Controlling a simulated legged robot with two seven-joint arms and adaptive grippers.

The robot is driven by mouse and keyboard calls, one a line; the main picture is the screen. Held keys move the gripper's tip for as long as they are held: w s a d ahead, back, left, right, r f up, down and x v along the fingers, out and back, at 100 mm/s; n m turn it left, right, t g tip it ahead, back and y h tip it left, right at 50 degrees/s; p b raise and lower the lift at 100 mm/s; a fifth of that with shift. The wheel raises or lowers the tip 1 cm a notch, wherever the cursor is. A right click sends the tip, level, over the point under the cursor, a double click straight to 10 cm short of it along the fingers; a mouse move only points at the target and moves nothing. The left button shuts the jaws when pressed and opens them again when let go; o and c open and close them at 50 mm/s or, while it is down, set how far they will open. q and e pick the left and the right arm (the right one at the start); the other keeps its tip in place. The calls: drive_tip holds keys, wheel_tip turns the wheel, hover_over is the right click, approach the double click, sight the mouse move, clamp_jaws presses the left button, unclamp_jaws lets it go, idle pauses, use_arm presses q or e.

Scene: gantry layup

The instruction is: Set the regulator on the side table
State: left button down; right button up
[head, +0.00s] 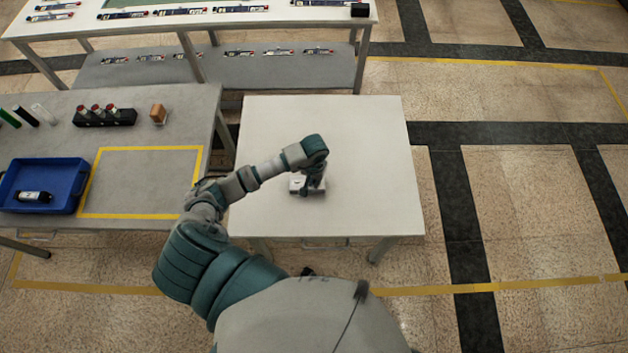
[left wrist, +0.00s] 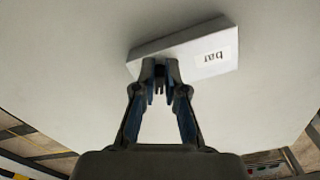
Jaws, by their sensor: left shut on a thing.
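The regulator, a small pale box (head: 296,187), is at the side table (head: 350,130), over the middle of its white top. In the left wrist view the regulator (left wrist: 185,50) shows a label reading "bar". My left gripper (head: 309,187) reaches down at the box, and in the left wrist view its fingertips (left wrist: 160,80) are closed on the near edge of it. The box looks on or very close to the tabletop; I cannot tell whether it touches. The gripper hides part of the box. My right gripper is not in view.
The side table is otherwise bare. A long table (head: 250,22) stands behind.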

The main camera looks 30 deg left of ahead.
use_arm(q)
drive_tip(key=shift+f, duration=0.1)
drive_tip(key=shift+d, duration=0.1)
drive_tip(key=c, duration=1.4)
unclamp_jaws()
drive_tip(key=shift+d, duration=0.2)
drive_tip(key=shift+o, duration=0.9)
drive_tip(key=shift+d, duration=0.2)
drive_tip(key=shift+d+r, duration=0.15)
drive_tip(key=shift+r, duration=0.05)
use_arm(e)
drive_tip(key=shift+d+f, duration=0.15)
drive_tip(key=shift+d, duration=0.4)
use_arm(q)
drive_tip(key=shift+r, duration=0.25)
wheel_tip(320, 180, up, 12)
drive_tip(key=shift+f+b, duration=0.25)
drive_tip(key=shift+b, duration=0.05)
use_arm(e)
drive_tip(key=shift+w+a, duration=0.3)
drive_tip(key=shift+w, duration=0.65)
use_arm(q)
drive_tip(key=shift+a+f, duration=0.15)
drive_tip(key=shift+a, duration=0.3)
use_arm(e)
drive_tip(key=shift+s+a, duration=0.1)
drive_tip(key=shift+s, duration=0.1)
